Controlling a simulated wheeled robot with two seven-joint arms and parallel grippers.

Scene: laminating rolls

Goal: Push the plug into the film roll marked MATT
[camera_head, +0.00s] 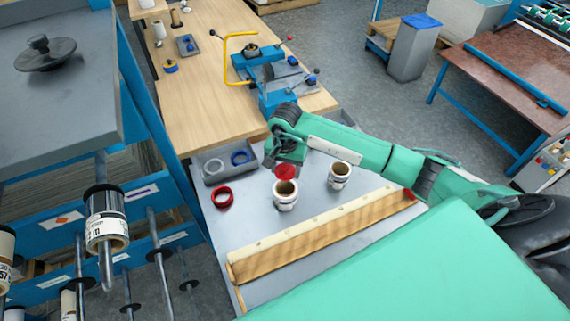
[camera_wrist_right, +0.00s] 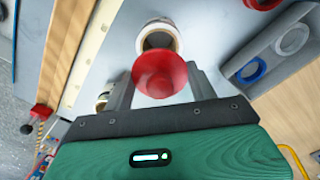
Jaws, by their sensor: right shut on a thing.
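My right gripper (camera_head: 284,165) is shut on a red plug (camera_head: 287,173), which also shows between the fingers in the right wrist view (camera_wrist_right: 160,74). The plug is just above and behind the open core of a white film roll (camera_head: 286,199) standing upright on the grey table. In the wrist view that roll (camera_wrist_right: 157,32) shows past the plug, apart from it as far as I can tell. A second upright roll (camera_head: 339,180) stands to its right, its core open. The roll labels are too small to read, so I cannot tell which is MATT. My left gripper is not in view.
A wooden bar (camera_head: 320,238) runs along the front. A blue press (camera_head: 270,75) stands on the wooden bench behind.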

